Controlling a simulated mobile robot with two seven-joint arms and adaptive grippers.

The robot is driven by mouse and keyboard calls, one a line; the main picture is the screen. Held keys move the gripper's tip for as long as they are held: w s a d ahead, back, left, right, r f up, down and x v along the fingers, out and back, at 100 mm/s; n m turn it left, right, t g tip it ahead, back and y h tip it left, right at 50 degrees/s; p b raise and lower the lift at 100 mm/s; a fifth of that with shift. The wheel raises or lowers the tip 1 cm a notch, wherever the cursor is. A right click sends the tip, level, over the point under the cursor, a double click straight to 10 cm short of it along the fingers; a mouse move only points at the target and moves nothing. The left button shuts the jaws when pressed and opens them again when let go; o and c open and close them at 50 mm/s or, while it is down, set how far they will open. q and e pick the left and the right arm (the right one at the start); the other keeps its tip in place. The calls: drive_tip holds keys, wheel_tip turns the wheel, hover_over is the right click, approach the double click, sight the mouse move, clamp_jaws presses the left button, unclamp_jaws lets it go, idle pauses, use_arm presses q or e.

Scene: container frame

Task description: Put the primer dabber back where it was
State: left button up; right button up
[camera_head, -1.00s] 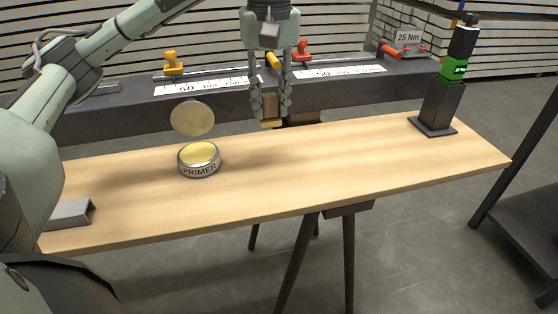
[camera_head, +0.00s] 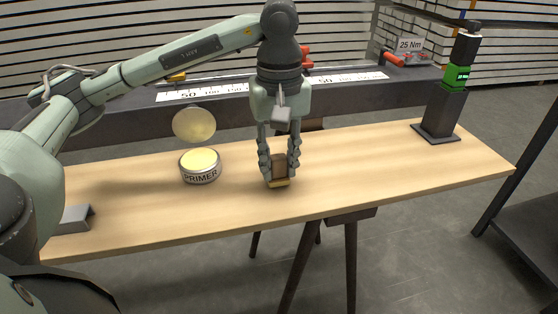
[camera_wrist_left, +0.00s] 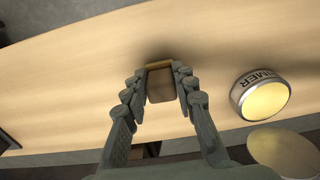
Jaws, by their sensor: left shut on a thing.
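My left gripper (camera_head: 279,163) points down over the wooden board, right of the primer tin, and is shut on the primer dabber (camera_head: 280,172). The dabber is a brown block with a yellowish pad on its lower end, held upright. It also shows between the fingers in the left wrist view (camera_wrist_left: 161,86). The pad is close to the board; I cannot tell whether it touches. The round primer tin (camera_head: 200,175) stands open with yellow content and shows at the right of the wrist view (camera_wrist_left: 241,92). My right gripper is not in view.
A round pale lid (camera_head: 194,125) stands behind the tin. A small grey angled bracket (camera_head: 74,220) sits at the board's left end. A dark post tool with a green band (camera_head: 442,110) stands at the far right. The board (camera_head: 385,165) between gripper and post is clear.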

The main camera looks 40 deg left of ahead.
sight(279, 158)
use_arm(q)
drive_tip(key=shift+f, duration=0.1)
drive_tip(key=shift+f, duration=0.1)
drive_tip(key=o, duration=1)
drive_tip(key=shift+c, duration=0.2)
drive_tip(key=shift+o, duration=0.2)
drive_tip(key=shift+r, duration=0.3)
wheel_tip(279, 158, up, 7)
drive_tip(key=shift+w+r+p, duration=0.1)
drive_tip(key=shift+p, duration=0.45)
drive_tip(key=shift+r+p, duration=0.7)
drive_tip(key=shift+r, duration=1.6)
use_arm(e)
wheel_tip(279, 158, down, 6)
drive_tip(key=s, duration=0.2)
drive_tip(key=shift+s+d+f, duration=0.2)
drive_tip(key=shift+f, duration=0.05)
